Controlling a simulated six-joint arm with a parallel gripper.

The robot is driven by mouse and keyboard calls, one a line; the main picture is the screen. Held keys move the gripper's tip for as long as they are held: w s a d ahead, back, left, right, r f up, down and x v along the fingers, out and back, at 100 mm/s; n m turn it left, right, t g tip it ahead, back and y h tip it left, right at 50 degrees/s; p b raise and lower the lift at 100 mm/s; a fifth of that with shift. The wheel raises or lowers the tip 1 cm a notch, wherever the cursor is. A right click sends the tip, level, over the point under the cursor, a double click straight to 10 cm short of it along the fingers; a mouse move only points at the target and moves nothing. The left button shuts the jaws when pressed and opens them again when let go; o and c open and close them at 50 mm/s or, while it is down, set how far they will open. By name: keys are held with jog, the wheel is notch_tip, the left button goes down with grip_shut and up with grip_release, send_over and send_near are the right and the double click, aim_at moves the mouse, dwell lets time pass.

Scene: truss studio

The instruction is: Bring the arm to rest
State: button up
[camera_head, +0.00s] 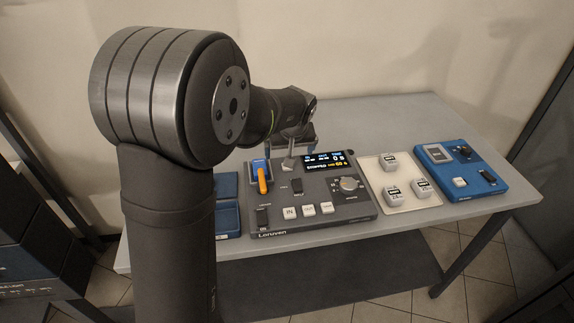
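My arm rises large in the left foreground and bends at a thick dark elbow. Its forearm reaches right and away, over the back of the grey control unit. My gripper (291,148) is at the far end, small and partly hidden behind the wrist, above the rear part of that unit. Its fingers are too small and covered to show whether they are open or shut. I cannot tell whether it touches the grey post below it.
The grey control unit (330,212) has an orange-handled lever (262,181), a knob (349,184) and a lit display (328,160). A pale tray (378,173) holds three small blocks. A blue panel (462,152) stands right, blue trays (227,188) left. The table's (505,185) back right is clear.

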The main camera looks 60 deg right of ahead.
jog(key=v, duration=1)
jog(key=shift+c, duration=0.2)
